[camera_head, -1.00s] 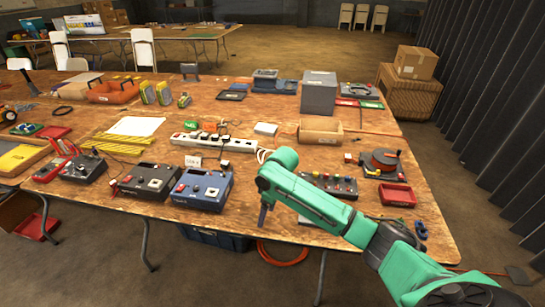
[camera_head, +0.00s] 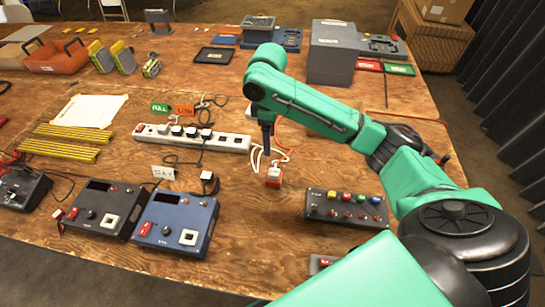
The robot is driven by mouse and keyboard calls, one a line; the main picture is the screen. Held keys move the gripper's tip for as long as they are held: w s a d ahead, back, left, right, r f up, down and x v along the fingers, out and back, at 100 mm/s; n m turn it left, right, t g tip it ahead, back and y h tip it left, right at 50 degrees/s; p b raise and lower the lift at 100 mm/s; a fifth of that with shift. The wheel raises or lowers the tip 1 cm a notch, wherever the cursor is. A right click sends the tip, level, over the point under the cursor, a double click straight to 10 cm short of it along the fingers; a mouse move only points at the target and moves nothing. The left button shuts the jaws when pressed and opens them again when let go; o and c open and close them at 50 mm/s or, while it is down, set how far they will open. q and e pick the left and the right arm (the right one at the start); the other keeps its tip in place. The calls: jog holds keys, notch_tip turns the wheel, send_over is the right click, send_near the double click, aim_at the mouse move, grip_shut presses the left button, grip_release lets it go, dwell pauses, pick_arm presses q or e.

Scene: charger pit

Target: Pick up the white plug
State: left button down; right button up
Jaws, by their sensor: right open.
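A small white block like a plug (camera_head: 207,177), on a dark cord, lies on the wooden table just in front of the white power strip (camera_head: 155,134). A white-and-orange piece (camera_head: 273,177) with white cable beside it lies further right. I cannot tell for certain which of these is the white plug. My right gripper (camera_head: 267,146) points down, open and empty, just beyond the white-and-orange piece and off the strip's right end. Its finger gap is hard to see. Several dark plugs sit in the strip. My left gripper is not in view.
Two control boxes, one black (camera_head: 106,208) and one blue (camera_head: 177,222), stand at the front. A button panel (camera_head: 347,207) is to the right. A grey box (camera_head: 331,55) stands behind my right arm. Bare wood lies between the blue box and the panel.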

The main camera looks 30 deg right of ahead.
send_near(273, 171)
jog(key=shift+s+a+f+p, duration=0.25)
jog(key=shift+s+a+p, duration=0.15)
jog(key=shift+a, duration=0.2)
jog(key=f, duration=0.4)
jog(key=d+f+p, duration=0.1)
jog(key=f, duration=0.2)
jog(key=shift+w+f, duration=0.1)
jog(key=shift+w, duration=0.1)
jog(key=shift+f, duration=0.4)
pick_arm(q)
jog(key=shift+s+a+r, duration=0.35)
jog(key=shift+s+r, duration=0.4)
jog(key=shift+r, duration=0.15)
pick_arm(e)
jog(key=shift+f, duration=0.1)
grip_shut()
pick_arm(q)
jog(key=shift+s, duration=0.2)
